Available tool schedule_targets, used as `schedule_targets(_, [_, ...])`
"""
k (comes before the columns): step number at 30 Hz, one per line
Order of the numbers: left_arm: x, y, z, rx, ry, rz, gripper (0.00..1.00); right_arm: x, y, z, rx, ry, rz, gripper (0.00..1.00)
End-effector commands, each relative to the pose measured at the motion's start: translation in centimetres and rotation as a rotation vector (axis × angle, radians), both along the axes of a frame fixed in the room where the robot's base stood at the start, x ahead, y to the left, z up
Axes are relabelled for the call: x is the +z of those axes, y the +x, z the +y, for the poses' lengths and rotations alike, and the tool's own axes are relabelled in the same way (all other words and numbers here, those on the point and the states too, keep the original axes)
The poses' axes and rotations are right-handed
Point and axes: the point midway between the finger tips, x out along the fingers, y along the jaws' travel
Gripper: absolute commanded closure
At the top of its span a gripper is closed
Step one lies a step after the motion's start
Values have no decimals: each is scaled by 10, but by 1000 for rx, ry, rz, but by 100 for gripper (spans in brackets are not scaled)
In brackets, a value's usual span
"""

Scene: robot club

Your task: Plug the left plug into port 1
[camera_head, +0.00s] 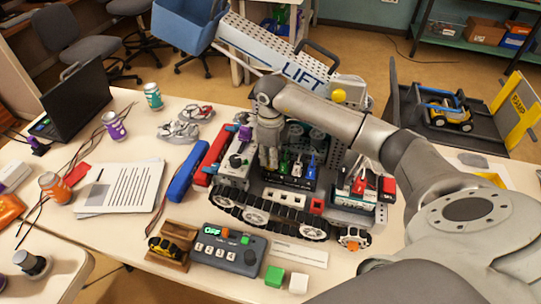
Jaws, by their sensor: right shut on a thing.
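A tracked vehicle (257,216) stands on the table with a dark plug panel in its middle. My right gripper (268,167) points down over the left end of this panel. It is shut on the left plug, which its fingers hide almost fully. To the right of it stand a green plug (284,163), a white plug (298,166) and a blue plug (311,164). A row of pale ports (284,195) lies along the vehicle's near side, below the panel; their numbers are too small to read. My left gripper is out of view.
A white LIFT boom (262,49) with a blue bucket (184,22) rises behind. A control box (228,249) showing OFF, a green cube (274,276) and a white cube (299,283) lie in front. Red (211,160) and blue (188,171) packs lie left. My right arm covers the right side.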

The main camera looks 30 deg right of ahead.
Motion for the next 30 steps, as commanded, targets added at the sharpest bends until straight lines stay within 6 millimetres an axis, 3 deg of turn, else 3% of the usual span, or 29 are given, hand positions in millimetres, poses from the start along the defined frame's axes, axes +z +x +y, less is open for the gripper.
schedule_targets(15, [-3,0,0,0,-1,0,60,-3,-1,0,1,1,3,100])
schedule_targets(16, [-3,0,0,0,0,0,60,-3,-1,0,1,0,4,81])
schedule_targets(21, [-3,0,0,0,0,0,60,-2,-1,0,0,0,3,59])
schedule_targets(30, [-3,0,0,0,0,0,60,-1,0,0,0,0,1,57])
